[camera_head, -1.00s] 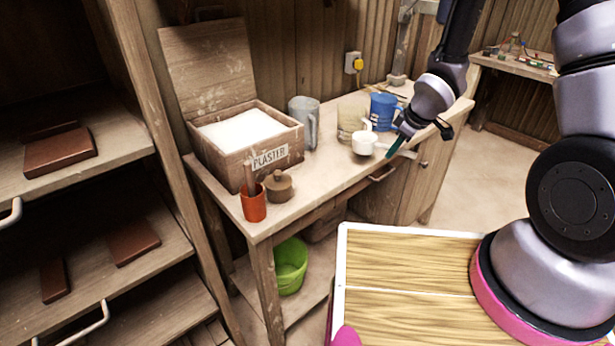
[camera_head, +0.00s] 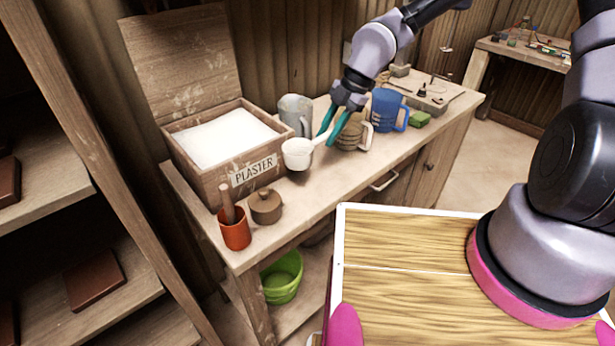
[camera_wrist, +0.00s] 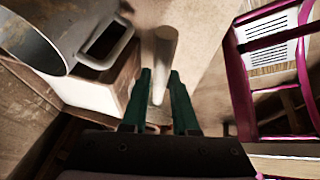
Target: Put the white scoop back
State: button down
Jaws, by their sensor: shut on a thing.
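The white scoop (camera_head: 297,154) is in the head view, its bowl beside the right front corner of the plaster box (camera_head: 208,187). My gripper (camera_head: 327,138) is shut on the scoop's handle, with its teal fingers pointing down over the bench. The bowl looks held above the bench top, but the exact gap cannot be told. In the wrist view, a pale rod that looks like the handle (camera_wrist: 165,50) lies between the finger ends. The plaster box is open, its lid up at the back, and full of white plaster (camera_head: 222,137).
A grey jug (camera_head: 296,112) stands close behind the scoop. A tan mug (camera_head: 365,138) and a blue jug (camera_head: 388,110) stand right of my gripper. A brown lidded pot (camera_head: 266,207) and a red cup (camera_head: 235,234) stand at the bench's front left. A green bucket (camera_head: 283,277) is below.

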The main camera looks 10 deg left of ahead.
notch_tip(320, 180, down, 9)
jog(key=shift+f, duration=0.2)
jog(key=c, duration=0.7)
grip_release()
